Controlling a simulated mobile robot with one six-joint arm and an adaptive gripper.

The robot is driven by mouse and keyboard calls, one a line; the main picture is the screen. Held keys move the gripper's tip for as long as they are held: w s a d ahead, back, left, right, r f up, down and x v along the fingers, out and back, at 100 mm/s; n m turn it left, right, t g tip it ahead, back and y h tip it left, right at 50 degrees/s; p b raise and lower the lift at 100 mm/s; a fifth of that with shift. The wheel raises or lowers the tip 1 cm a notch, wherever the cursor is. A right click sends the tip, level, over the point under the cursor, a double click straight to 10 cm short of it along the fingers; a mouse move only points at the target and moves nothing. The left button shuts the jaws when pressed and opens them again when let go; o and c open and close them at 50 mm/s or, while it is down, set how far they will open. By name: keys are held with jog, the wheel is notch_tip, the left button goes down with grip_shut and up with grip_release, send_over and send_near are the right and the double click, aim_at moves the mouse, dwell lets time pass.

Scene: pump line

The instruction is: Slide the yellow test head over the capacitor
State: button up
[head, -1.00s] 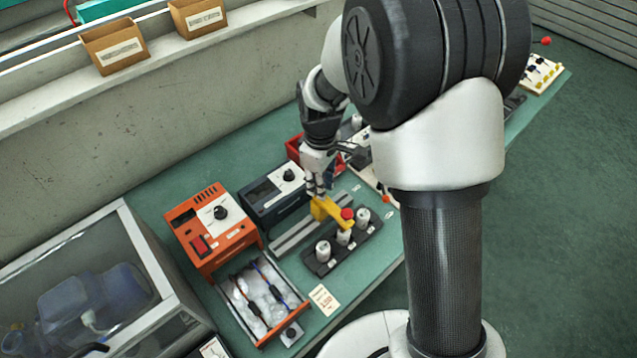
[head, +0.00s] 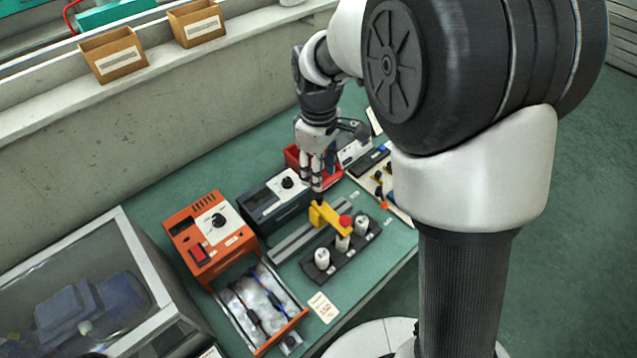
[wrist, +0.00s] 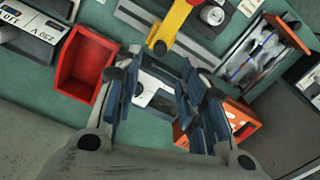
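The yellow test head (head: 325,214) sits on a grey rail, with a red knob (head: 346,221) at its front end. That end reaches out over the row of white capacitors. The middle capacitor (head: 343,243) shows close under or beside it; I cannot tell whether it is covered. Another capacitor (head: 322,258) stands nearer the front and a third (head: 361,225) stands farther back. My gripper (head: 317,195) points down close to the test head's rear end. In the wrist view my gripper (wrist: 153,82) has its fingers apart and empty, with the test head (wrist: 174,25) beyond the fingertips.
The grey rail (head: 290,243) runs beside the black capacitor holder (head: 335,262). An orange instrument (head: 211,238) and a dark one (head: 272,197) stand left of it. An open drawer (head: 262,305) lies at the front. A red bin (wrist: 84,68) is near the gripper.

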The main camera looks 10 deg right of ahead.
jog(key=shift+r, duration=2.15)
jog(key=s+d+r+m+t, duration=0.2)
jog(key=s+d+r+m, duration=0.3)
jog(key=s+r, duration=0.5)
jog(key=s+d+f+m+t, duration=0.2)
jog(key=s+m, duration=0.3)
jog(key=s, duration=0.8)
jog(key=shift+s+d+t, duration=0.2)
jog(key=shift+t, duration=0.1)
